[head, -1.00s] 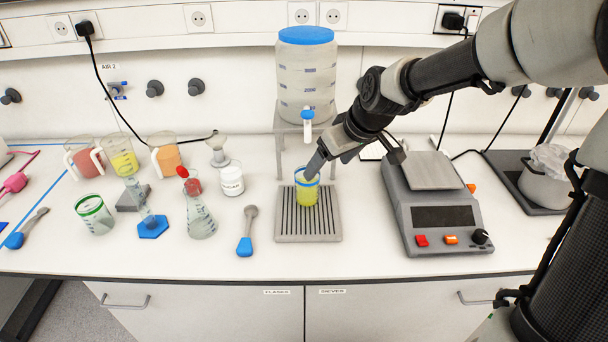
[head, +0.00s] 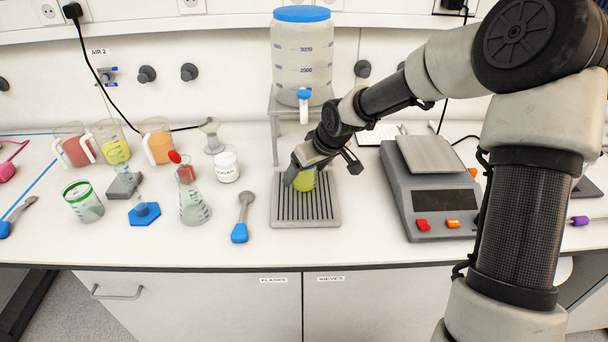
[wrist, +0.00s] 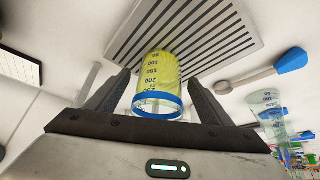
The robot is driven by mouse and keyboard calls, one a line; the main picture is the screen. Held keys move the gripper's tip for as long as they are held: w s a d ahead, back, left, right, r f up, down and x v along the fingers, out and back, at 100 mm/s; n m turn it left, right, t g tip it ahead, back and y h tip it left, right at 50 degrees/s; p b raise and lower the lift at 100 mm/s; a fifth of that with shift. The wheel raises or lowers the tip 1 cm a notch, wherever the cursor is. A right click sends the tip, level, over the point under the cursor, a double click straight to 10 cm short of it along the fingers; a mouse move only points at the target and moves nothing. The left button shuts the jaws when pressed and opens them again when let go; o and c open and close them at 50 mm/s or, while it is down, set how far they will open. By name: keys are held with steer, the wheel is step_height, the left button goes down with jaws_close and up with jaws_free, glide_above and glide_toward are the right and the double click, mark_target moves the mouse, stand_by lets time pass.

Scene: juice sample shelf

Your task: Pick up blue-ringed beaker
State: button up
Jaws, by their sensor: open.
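The blue-ringed beaker (wrist: 160,88) holds yellow-green liquid and stands on the grey ribbed drip tray (head: 285,222). In the head view the beaker (head: 305,181) is partly hidden behind my gripper (head: 297,176). In the wrist view its blue rim faces the gripper's palm, and my gripper (wrist: 160,97) has one finger on each side of it. Gaps show between the fingers and the beaker, most clearly on the right. The fingers are open.
A dispenser tank (head: 304,60) with a tap stands behind the tray. A scale (head: 434,195) stands to the right. A blue-handled spoon (head: 241,222), a flask (head: 192,203) and a green-ringed beaker (head: 83,202) stand or lie to the left. The bench front is clear.

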steer(key=shift+x, duration=1.05)
steer(key=c, duration=1.5)
steer(key=shift+o, duration=0.2)
steer(key=shift+r, duration=0.2)
